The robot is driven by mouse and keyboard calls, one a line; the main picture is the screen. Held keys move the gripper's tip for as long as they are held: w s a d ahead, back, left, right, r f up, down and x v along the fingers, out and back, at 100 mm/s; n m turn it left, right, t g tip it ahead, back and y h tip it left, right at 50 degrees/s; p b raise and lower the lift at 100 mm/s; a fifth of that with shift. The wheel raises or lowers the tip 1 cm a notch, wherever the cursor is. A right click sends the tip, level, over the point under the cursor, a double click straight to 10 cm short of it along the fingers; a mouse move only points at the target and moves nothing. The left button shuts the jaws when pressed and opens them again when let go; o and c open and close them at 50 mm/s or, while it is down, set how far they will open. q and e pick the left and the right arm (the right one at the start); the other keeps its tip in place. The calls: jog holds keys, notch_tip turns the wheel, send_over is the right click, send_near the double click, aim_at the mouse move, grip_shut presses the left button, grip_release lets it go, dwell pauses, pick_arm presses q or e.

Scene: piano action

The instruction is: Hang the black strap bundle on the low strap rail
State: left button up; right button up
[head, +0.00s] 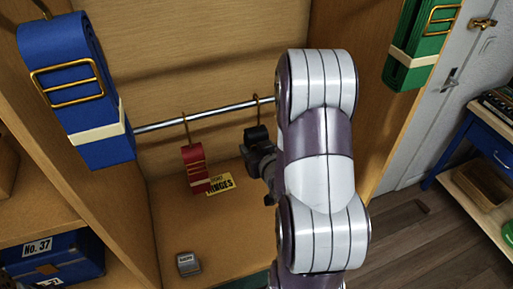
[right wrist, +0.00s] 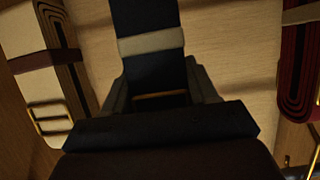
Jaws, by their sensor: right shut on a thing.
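The black strap bundle (head: 257,133) is at the low strap rail (head: 220,106), right of the red bundle. Its brass hook (head: 257,108) reaches up to the rail and appears to be over it; I cannot tell whether the rail bears its weight. My right gripper (head: 262,157) is shut on the bundle, partly hidden by my arm in the head view. In the right wrist view the bundle (right wrist: 148,20), with a pale band (right wrist: 150,43), stands between the fingers. My left gripper is not in view.
A red bundle (head: 192,163) hangs left on the same rail. The right wrist view shows a cream bundle (right wrist: 40,70) on the other side. Blue (head: 75,80) and green (head: 420,45) bundles hang nearer and higher. A yellow card (head: 220,184) and a small grey box (head: 188,264) are below.

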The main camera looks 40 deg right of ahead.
jog(key=o, duration=1.3)
jog(key=shift+w, duration=0.1)
jog(key=shift+c, duration=0.2)
